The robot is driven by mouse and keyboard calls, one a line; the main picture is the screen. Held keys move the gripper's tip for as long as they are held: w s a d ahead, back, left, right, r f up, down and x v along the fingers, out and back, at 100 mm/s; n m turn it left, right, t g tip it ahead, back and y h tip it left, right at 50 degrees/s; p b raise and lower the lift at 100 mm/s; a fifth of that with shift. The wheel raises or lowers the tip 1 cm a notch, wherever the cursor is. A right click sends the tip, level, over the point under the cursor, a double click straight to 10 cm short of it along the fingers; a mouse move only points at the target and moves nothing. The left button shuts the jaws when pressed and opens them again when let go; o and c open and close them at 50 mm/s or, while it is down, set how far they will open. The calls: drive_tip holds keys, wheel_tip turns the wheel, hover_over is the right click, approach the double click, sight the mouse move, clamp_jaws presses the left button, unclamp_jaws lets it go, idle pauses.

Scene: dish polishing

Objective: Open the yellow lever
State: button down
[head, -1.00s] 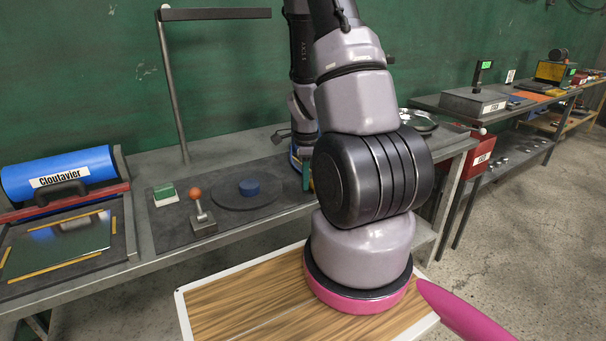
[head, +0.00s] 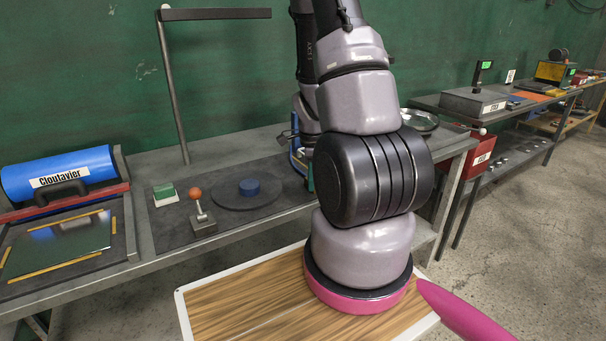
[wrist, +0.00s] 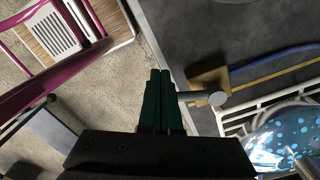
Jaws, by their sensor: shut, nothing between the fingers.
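A mustard-yellow block (wrist: 208,84) with a grey cylindrical pin (wrist: 218,98) shows right of my fingers in the wrist view. A thin yellow bar (wrist: 268,72) extends right from there, alongside a blue bar; which part is the lever is unclear. My gripper (wrist: 161,74) has its dark green fingers shut together and empty. The fingers are left of the block, close to the pin; whether they touch it I cannot tell. In the head view my arm hides the fingers and the yellow lever.
A white rack (wrist: 240,120) holds a shiny blue-dotted dish (wrist: 285,138) at right in the wrist view. A lamp post (head: 174,90) rises behind.

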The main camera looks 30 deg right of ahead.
drive_tip(key=shift+s+d, duration=0.4)
drive_tip(key=shift+d, duration=0.1)
drive_tip(key=shift+s+d, duration=0.35)
drive_tip(key=shift+d, duration=0.45)
drive_tip(key=shift+s+d, duration=0.25)
drive_tip(key=shift+d, duration=0.3)
drive_tip(key=shift+a, duration=0.1)
drive_tip(key=shift+a, duration=0.5)
